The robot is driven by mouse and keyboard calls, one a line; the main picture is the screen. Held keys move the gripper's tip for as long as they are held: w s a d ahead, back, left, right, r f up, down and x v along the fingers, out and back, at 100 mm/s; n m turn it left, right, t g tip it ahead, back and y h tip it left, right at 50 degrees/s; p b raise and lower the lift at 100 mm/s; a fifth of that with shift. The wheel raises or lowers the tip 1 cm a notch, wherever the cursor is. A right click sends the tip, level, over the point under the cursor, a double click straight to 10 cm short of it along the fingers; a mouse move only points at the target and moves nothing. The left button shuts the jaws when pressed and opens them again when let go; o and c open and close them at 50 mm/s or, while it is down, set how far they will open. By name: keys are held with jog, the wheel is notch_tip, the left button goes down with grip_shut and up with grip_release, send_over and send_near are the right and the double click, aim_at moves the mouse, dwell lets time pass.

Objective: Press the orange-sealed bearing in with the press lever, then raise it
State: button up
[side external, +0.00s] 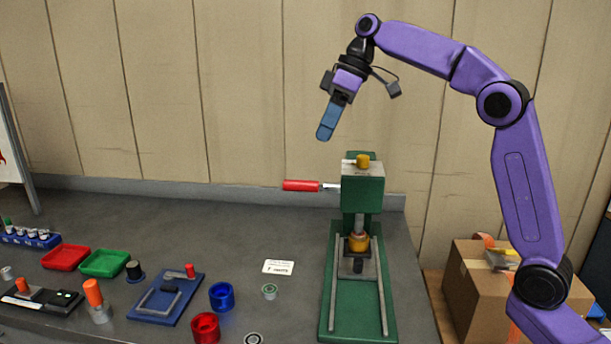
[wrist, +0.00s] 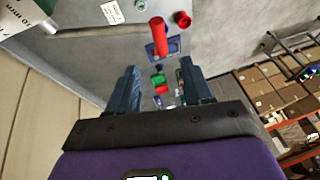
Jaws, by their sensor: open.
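A green press (side external: 362,190) stands at the right of the bench. Its lever, with a red handle (side external: 301,185), sticks out about level to the left. The orange-sealed bearing (side external: 358,243) sits in the press, below the head. My gripper (side external: 326,134) is in the air, up and to the right of the handle, clear of the press and pointing down. In the wrist view my gripper (wrist: 158,75) has its two fingers wide apart with nothing between them. The red handle (wrist: 158,38) shows there beyond the fingertips. The bearing is not visible in the wrist view.
A white card (side external: 278,267) and a small green-rimmed ring (side external: 269,291) lie left of the press. A blue cup (side external: 222,296), a red cup (side external: 205,328), a blue fixture (side external: 167,297) and red and green trays (side external: 105,263) stand farther left. The bench behind them is clear.

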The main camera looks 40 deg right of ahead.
aim_at(308, 186)
jog(key=x, duration=1.1)
jog(key=shift+s, duration=0.1)
grip_shut()
